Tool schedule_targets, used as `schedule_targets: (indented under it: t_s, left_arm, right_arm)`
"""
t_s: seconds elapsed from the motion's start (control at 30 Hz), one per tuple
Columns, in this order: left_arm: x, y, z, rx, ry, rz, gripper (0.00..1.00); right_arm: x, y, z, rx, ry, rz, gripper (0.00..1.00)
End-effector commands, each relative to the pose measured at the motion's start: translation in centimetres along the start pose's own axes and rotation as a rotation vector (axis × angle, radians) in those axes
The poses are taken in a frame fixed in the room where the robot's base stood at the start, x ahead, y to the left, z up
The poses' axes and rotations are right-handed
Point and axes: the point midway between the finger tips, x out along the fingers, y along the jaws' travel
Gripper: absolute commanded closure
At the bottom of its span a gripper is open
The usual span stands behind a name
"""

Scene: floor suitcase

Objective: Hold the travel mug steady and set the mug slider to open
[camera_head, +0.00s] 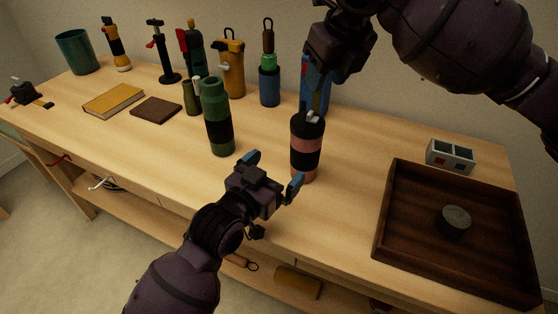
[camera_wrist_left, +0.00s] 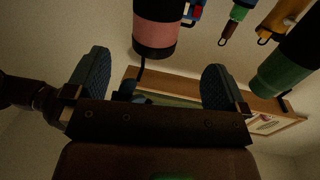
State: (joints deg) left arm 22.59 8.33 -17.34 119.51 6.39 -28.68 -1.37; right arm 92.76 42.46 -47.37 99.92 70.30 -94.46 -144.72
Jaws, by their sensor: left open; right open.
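The travel mug (camera_head: 307,148) stands upright on the workbench, pink with a black band and a dark lid. A small light grey slider (camera_head: 313,116) sits on its lid; I cannot tell its setting. My left gripper (camera_head: 272,172) is open and empty, in front and to the left of the mug, fingers pointing towards it. In the left wrist view the mug (camera_wrist_left: 157,30) appears at the top, beyond and between the open fingers (camera_wrist_left: 156,80), apart from them. My right gripper (camera_head: 328,76) hangs above and behind the mug; its fingertips are hard to make out.
A green bottle (camera_head: 218,120) stands left of the mug. A blue bottle (camera_head: 269,85) and a yellow flask (camera_head: 231,70) stand behind. A dark wooden tray (camera_head: 383,225) holding a grey disc (camera_head: 456,219) lies right, near a grey box (camera_head: 450,155). Bench in between is clear.

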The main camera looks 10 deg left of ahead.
Motion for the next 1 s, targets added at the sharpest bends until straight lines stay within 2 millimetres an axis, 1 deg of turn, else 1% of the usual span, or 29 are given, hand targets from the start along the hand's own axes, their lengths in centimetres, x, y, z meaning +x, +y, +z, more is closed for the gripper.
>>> schedule_targets:
  t_s: [0.03, 0.1, 0.27, 0.37, 0.8, 1.0]
  left_arm:
    - [0.5, 0.1, -0.6, -0.002, 0.011, 0.001, 0.0]
    - [1.0, 0.2, -1.1, -0.003, 0.022, 0.001, 0.0]
    - [1.9, 0.3, -1.6, -0.007, 0.031, 0.001, 0.0]
    - [2.8, 0.3, -1.6, -0.007, 0.03, 0.001, 0.0]
    - [9.5, 0.3, -1.8, -0.007, 0.03, 0.001, 0.0]
    - [11.4, 0.3, -1.8, -0.006, 0.029, 0.001, 0.0]
  right_arm:
    - [0.0, 0.0, 0.0, 0.0, 0.0, 0.0, 0.57]
    - [0.0, 0.0, 0.0, 0.0, 0.0, 0.0, 0.57]
    - [0.0, 0.0, 0.0, 0.0, 0.0, 0.0, 0.57]
    - [0.0, 0.0, 0.0, 0.0, 0.0, 0.0, 0.57]
    - [0.0, 0.0, 0.0, 0.0, 0.0, 0.0, 0.57]
    - [0.0, 0.0, 0.0, 0.0, 0.0, 0.0, 0.57]
